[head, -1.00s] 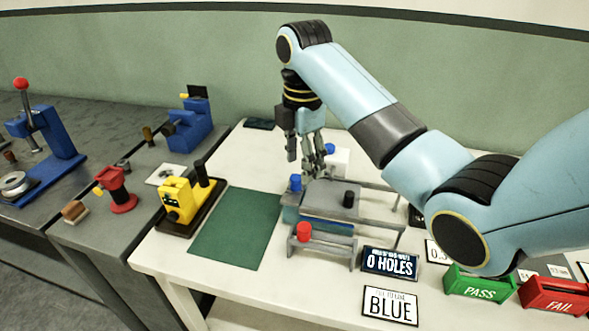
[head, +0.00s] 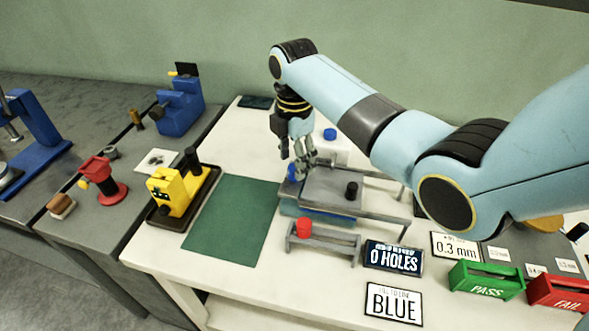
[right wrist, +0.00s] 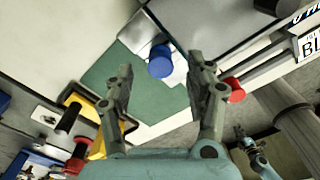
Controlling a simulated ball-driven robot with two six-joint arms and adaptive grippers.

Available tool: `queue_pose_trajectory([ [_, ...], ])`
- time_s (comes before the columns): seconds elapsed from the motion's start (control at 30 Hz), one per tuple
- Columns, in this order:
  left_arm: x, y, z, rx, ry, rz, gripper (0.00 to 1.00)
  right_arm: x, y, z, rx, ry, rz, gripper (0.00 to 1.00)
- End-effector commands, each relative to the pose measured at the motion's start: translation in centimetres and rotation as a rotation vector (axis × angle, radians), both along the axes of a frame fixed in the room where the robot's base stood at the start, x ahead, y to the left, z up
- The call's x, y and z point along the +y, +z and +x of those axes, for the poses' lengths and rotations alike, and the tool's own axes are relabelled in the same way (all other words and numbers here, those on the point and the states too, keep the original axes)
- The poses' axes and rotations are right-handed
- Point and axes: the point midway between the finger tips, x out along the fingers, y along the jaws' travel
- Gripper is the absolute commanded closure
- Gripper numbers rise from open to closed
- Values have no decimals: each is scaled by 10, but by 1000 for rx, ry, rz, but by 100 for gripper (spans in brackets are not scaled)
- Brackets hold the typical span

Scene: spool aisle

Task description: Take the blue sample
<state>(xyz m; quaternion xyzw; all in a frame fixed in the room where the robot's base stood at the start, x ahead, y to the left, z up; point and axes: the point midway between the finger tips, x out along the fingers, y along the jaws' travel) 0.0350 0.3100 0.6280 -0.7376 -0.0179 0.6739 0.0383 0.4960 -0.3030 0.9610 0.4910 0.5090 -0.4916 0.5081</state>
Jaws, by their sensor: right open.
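The blue sample (head: 292,172) is a short blue cylinder standing at the left end of the grey rack on the white table. In the right wrist view the blue sample (right wrist: 160,62) shows beyond the fingertips, in the gap between them. My right gripper (head: 304,164) is open and points down, just above and beside the sample in the head view. Its two fingers also frame the gap in the right wrist view (right wrist: 161,68), and nothing is held. A small dark gripper-like part, seemingly my left one (right wrist: 242,134), shows at lower right in that view.
A red cylinder (head: 304,226) stands in the front rack, and a black one (head: 351,190) stands on the grey plate. Another blue cap (head: 330,134) is behind. Signs, a green PASS bin (head: 486,280) and a red FAIL bin (head: 560,290) lie right. The green mat (head: 232,222) is clear.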

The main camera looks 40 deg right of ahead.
Motion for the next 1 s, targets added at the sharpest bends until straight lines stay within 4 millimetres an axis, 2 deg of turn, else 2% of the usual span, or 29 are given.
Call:
queue_pose_trajectory([
  [0.13, -2, 1, 12, -18, 0, -3, 100, 0, -17, 0, 1, -1, 0, 45],
  [0.4, -6, 1, 10, -16, 1, -7, 100, 0, -19, 0, -1, 0, 0, 46],
  [0.8, -6, 0, 4, -7, 2, -6, 100, 0, -19, 0, -1, 0, 0, 97],
  [1.0, -5, 0, 4, -6, 1, -5, 100, 0, -19, 0, -1, 0, 0, 97],
])
